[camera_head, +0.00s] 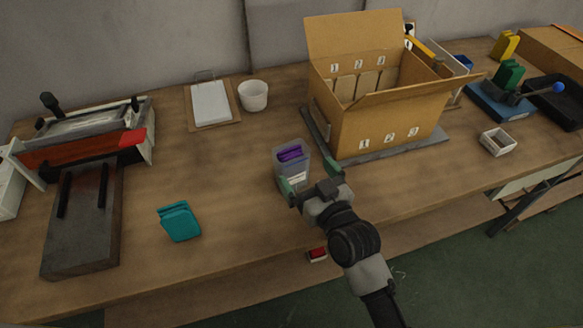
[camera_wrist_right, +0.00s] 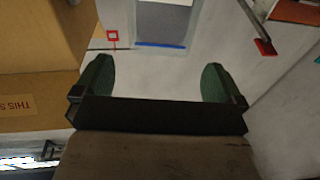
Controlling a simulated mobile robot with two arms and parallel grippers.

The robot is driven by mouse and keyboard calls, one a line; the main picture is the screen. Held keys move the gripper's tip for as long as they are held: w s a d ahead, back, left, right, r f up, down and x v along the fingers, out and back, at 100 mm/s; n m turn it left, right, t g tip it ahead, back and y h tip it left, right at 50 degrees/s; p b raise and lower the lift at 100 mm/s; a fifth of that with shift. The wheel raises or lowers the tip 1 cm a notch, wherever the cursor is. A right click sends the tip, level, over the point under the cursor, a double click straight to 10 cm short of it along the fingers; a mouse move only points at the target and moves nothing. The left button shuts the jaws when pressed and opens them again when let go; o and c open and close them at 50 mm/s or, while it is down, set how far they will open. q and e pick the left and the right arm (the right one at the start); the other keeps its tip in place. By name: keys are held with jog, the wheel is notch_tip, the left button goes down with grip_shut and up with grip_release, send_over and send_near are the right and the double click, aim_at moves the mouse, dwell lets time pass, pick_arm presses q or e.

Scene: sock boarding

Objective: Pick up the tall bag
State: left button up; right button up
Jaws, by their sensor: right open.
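The tall bag (camera_head: 303,158) is clear, stands upright on the bench and holds a folded purple item (camera_head: 290,153) with a white label below it. My right gripper (camera_head: 309,176) is open at the bag's near side, one green-tipped finger by its lower left and the other to its right. In the right wrist view both green fingertips (camera_wrist_right: 157,80) are spread apart with nothing gripped between them. A greyish see-through panel with a blue lower edge (camera_wrist_right: 160,44) lies beyond them, probably the bag. I cannot tell whether the fingers touch it. My left gripper is not in view.
An open cardboard box (camera_head: 375,128) stands close right of the bag, on a grey plate. A teal folded stack (camera_head: 179,222) lies left on the wooden bench. A red-and-grey machine (camera_head: 80,150) is far left. A white cup (camera_head: 253,96) stands behind.

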aim_at(297, 160)
jog(key=x, duration=0.7)
jog(key=shift+w+a, duration=0.15)
jog(key=shift+w, duration=0.2)
jog(key=shift+c, duration=0.3)
jog(key=c, duration=0.9)
jog(key=shift+c, duration=0.2)
jog(key=shift+r, duration=1.6)
jog(key=s+d+r, duration=0.6)
jog(key=d+r, duration=0.1)
jog(key=d, duration=0.3)
jog(key=shift+r, duration=0.4)
